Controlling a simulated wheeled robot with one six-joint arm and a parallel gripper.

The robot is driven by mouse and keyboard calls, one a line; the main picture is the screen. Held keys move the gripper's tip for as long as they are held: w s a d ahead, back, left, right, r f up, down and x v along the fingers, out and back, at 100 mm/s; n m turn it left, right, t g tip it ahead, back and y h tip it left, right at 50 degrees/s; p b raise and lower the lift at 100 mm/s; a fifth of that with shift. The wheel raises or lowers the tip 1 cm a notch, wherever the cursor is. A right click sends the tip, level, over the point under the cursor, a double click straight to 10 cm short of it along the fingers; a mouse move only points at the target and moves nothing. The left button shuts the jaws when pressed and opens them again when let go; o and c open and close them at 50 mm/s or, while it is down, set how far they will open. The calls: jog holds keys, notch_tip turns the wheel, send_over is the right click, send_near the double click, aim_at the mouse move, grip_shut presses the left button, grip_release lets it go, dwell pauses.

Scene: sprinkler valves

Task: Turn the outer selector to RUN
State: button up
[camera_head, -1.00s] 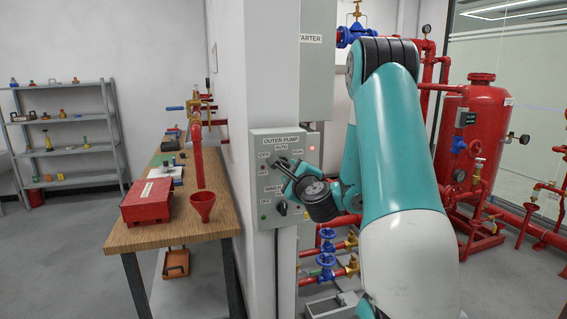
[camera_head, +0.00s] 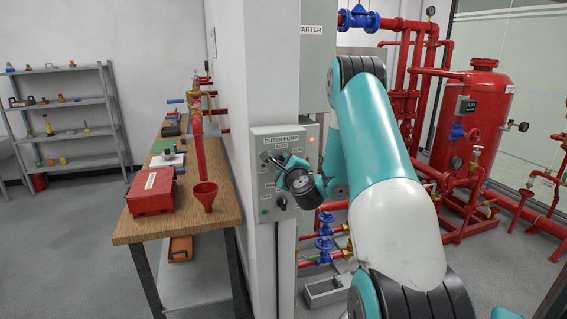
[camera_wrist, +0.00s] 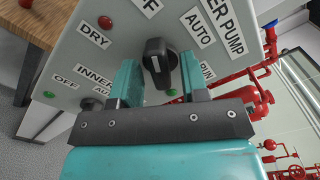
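The outer selector (camera_wrist: 160,62) is a black knob with a white mark on a grey panel. The wrist view shows it tilted, with OFF above it, AUTO (camera_wrist: 197,28) to the upper right and RUN (camera_wrist: 207,72) to the right. I cannot tell which label the knob points to. My gripper (camera_wrist: 158,70) is open, with one teal finger on each side of the knob and visible gaps between. I cannot tell how deep the fingers reach. In the head view my gripper (camera_head: 272,160) is in front of the OUTER PUMP panel (camera_head: 264,196) and hides the knob.
A second black knob (camera_head: 281,202) is lower on the panel, and a red lamp (camera_head: 312,140) is at its upper right. Red pipes and blue valves are behind my arm.

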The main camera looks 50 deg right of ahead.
grip_shut()
jog(key=m+p, duration=0.1)
jog(key=m, duration=0.2)
jog(key=shift+m+p, duration=0.55)
jog(key=shift+m, duration=1.35)
jog(key=shift+m+p, duration=0.45)
jog(key=shift+m, duration=1.25)
